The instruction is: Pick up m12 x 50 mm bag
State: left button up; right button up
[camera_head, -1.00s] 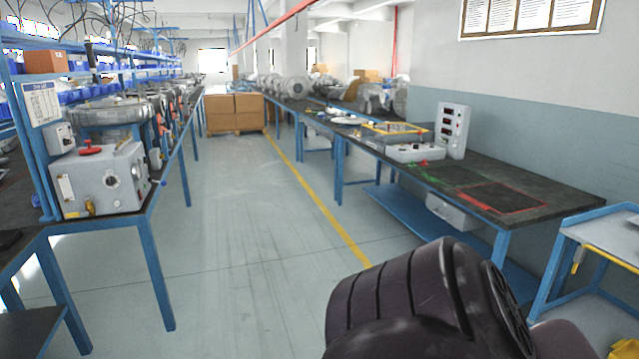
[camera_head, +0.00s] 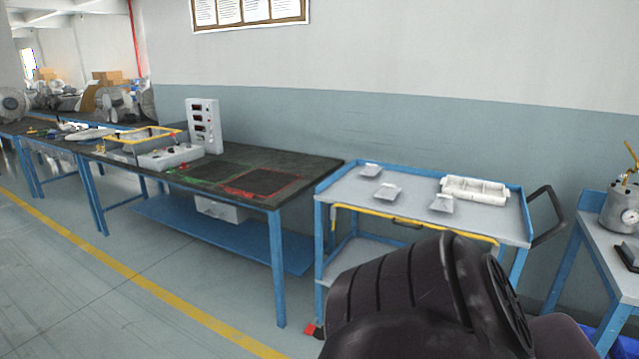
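Several small grey-white bags lie on the top of the blue cart (camera_head: 340,190). One bag (camera_head: 371,170) is at the back left, one bag (camera_head: 388,191) is in front of it, and one bag (camera_head: 442,203) is further right. I cannot read any label, so I cannot tell which is the m12 x 50 mm bag. Part of my own dark arm covers the lower middle of the view, in front of the cart. Neither gripper shows.
A white divided tray (camera_head: 474,190) sits at the cart's back right. A long black-topped bench (camera_head: 310,165) with a control box (camera_head: 203,126) stands left of the cart. Another blue table (camera_head: 590,230) with a metal pot (camera_head: 621,207) is at the right. The floor at left is clear.

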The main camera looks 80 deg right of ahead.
aim_at(389, 192)
jog(key=l+z, duration=0.15)
jog(key=z, duration=0.3)
jog(key=l+z, duration=0.1)
jog(key=z, duration=0.35)
jog(key=l+z, duration=0.1)
jog(key=z, duration=0.3)
jog(key=i+l+z, duration=0.1)
jog(key=z, duration=0.3)
jog(key=i+l+z, duration=0.15)
jog(key=z, duration=0.25)
jog(key=i+l+z, duration=0.2)
jog(key=z, duration=0.25)
jog(key=i+l+z, duration=0.15)
jog(key=i+z, duration=0.15)
jog(key=i, duration=0.3)
jog(key=i+z, duration=0.3)
jog(key=i, duration=0.35)
